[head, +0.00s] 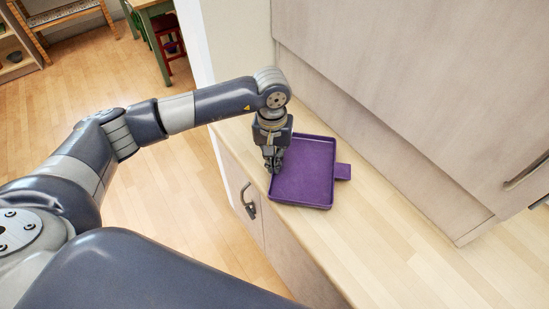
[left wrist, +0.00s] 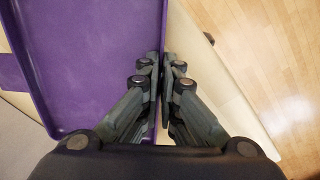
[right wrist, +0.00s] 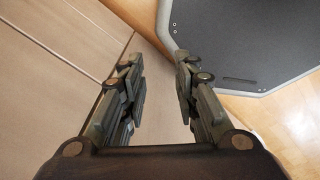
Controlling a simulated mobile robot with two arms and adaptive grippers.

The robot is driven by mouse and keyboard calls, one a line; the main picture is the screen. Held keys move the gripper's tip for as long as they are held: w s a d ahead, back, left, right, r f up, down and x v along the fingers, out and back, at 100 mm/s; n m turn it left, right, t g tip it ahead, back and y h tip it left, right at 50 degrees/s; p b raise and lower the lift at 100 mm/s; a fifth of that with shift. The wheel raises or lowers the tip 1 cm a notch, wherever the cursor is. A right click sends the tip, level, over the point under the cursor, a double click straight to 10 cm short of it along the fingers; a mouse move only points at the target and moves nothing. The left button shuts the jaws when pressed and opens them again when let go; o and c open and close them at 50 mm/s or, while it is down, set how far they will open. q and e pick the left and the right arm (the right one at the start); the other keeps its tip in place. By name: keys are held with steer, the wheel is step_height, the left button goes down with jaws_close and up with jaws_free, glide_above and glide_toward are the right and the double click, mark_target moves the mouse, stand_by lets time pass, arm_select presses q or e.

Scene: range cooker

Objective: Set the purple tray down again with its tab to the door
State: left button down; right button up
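The purple tray (head: 306,172) lies level at the wooden counter, or just above it; a small gap cannot be ruled out. Its tab (head: 343,171) points right in the head view, toward the tall pale panel and away from the counter's front edge. In the left wrist view the tray (left wrist: 95,60) fills the left, with its tab (left wrist: 12,72) at the far left. My left gripper (head: 273,165) points down at the tray's front-side rim, opposite the tab. Its fingers (left wrist: 166,75) are closed on that rim. My right gripper (right wrist: 160,85) is open and empty.
The counter (head: 410,245) is clear toward the lower right. A tall pale panel (head: 420,90) stands behind the tray. Below the counter's front edge is a cabinet door with a dark handle (head: 248,200). A green table (head: 150,8) and red stool (head: 168,40) stand far off.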

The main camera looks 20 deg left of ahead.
arm_select(q)
steer(key=shift+f, duration=0.8)
steer(key=c, duration=1.8)
jaws_free()
